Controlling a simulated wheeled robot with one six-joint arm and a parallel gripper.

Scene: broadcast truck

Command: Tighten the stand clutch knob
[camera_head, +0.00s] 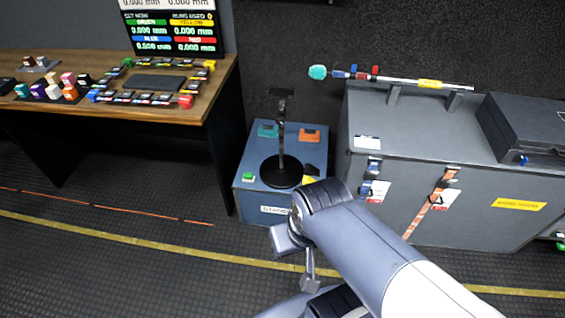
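A black stand (282,140) with a round black base (282,173) stands upright on a blue-grey case (248,178) in the middle of the camera_head view. A small dark piece sits at the top of its post. The clutch knob is too small and dark to tell from the post. My grey and white arm reaches in from the lower right. My gripper (300,262) is in front of the case, below and nearer than the stand, apart from it. Its fingers are partly hidden by my arm, and I see nothing held.
A wooden desk (170,108) with coloured blocks and a screen (172,28) stands at left. A large grey case (410,125) stands close at right, with a long rod (400,80) on top. The floor at lower left (100,270) is clear.

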